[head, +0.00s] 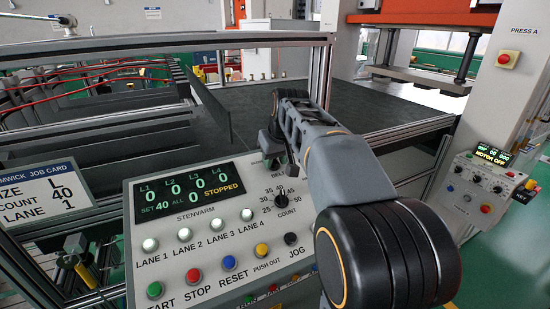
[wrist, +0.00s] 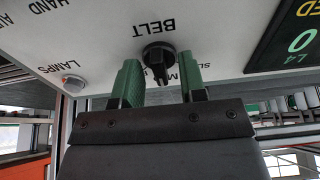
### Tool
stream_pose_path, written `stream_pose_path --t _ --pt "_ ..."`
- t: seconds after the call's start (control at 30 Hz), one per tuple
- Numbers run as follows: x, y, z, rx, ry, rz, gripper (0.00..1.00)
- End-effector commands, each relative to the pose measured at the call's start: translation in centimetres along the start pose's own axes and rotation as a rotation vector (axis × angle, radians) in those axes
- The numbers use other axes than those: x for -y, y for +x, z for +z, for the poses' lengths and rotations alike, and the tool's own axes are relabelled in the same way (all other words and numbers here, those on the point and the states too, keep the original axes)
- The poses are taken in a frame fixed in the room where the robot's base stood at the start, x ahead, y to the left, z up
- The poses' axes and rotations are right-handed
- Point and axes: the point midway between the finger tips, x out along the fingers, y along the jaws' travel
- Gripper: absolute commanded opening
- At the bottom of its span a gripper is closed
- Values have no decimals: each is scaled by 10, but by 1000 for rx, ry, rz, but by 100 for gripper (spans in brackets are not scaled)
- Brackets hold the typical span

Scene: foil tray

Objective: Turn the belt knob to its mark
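The belt knob (wrist: 158,55) is a small black round knob with a raised grip, on the pale panel beside the upside-down word BELT in the wrist view. In the head view my gripper (head: 276,148) is over the panel's top right and hides the belt knob.
The control panel (head: 200,262) also carries a count dial (head: 281,200), a black jog knob (head: 291,239), several lane buttons and coloured push buttons. The display (head: 190,190) reads STOPPED. A lamps button (wrist: 73,84) is left of my fingers in the wrist view. A job card (head: 40,197) stands left.

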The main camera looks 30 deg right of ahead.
Motion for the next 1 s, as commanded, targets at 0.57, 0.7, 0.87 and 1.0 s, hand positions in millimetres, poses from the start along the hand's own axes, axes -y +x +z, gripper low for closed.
stream_pose_path --t 0.57,0.7,0.87,1.0 --pt "0 1 0 0 1 0 11" --pt "0 1 0 0 1 0 0" --pt "0 1 0 0 -1 0 0" --pt "0 1 0 -1 -19 -2 0"
